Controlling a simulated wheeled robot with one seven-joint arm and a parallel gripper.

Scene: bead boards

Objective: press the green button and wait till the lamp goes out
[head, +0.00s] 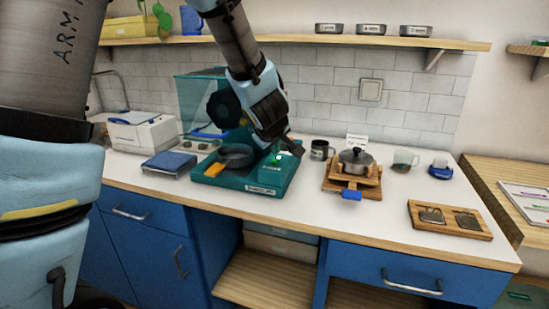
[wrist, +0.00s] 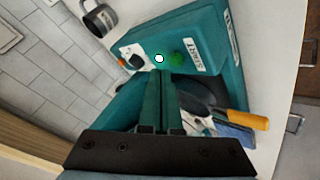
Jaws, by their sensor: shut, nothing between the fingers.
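The teal machine (head: 258,188) stands on the white counter, with a round dark pan and an orange handle on its left side. Its raised box carries the green button (wrist: 177,59), beside a START label (wrist: 197,54). Contact cannot be made out.
A blue scale-like block (head: 169,163) and a white appliance (head: 143,132) stand left of the machine. A dark mug (head: 320,150) and a pot (head: 355,161) on a wooden stand are to its right.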

